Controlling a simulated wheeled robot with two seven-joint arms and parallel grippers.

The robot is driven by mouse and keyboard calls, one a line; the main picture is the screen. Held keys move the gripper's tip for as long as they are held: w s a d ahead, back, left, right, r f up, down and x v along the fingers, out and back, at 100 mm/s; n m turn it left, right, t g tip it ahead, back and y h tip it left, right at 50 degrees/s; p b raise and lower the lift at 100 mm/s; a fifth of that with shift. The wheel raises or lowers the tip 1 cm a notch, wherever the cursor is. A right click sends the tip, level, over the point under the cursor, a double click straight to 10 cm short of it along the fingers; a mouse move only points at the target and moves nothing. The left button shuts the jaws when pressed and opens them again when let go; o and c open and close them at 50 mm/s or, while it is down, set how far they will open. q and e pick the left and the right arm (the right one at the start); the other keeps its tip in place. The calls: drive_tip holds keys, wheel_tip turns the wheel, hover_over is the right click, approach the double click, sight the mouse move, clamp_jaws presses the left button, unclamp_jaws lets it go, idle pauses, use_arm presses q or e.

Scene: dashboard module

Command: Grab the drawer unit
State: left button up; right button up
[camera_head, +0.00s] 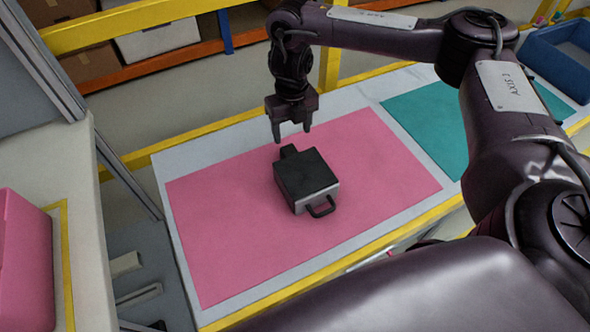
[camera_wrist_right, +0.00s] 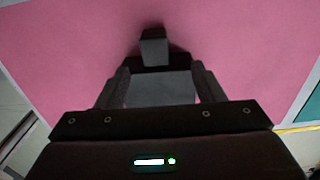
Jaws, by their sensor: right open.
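The drawer unit (camera_head: 308,175) is a dark, box-like module lying on the pink mat (camera_head: 230,220). It has a loop handle on its front side and a small block sticking out at its back. My right gripper (camera_head: 291,136) points down just above and behind the unit, with its two fingers apart and nothing held. In the right wrist view the drawer unit (camera_wrist_right: 160,88) shows between the open fingers of the right gripper (camera_wrist_right: 160,76), with its block further up; its lower part is hidden by the gripper body. My left gripper is not in view.
A teal mat (camera_head: 422,120) lies to the right on the same white table, and a blue bin (camera_head: 545,55) stands at the far right. A pink box (camera_head: 22,255) is at the left edge. Yellow rails (camera_head: 110,28) run behind. The pink mat around the unit is clear.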

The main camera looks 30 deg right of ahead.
sight(289, 150)
wheel_tip(289, 150, down, 3)
drive_tip(key=shift+s+a+f+b, duration=0.1)
drive_tip(key=shift+s+f+b, duration=0.05)
drive_tip(key=shift+b, duration=0.55)
drive_tip(key=f, duration=0.2)
drive_tip(key=f+b, duration=0.1)
drive_tip(key=f, duration=0.1)
drive_tip(key=f+b, duration=0.1)
drive_tip(key=f, duration=0.1)
drive_tip(key=shift+w+a+f, duration=0.2)
drive_tip(key=shift+w+a, duration=0.1)
drive_tip(key=shift+f+b, duration=0.3)
drive_tip(key=shift+r, duration=0.1)
drive_tip(key=c, duration=1.2)
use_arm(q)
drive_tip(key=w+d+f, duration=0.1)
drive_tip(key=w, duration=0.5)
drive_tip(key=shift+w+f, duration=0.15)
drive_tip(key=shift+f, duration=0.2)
use_arm(e)
drive_tip(key=shift+c, duration=0.6)
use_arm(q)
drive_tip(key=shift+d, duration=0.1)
use_arm(e)
drive_tip(key=shift+r, duration=0.15)
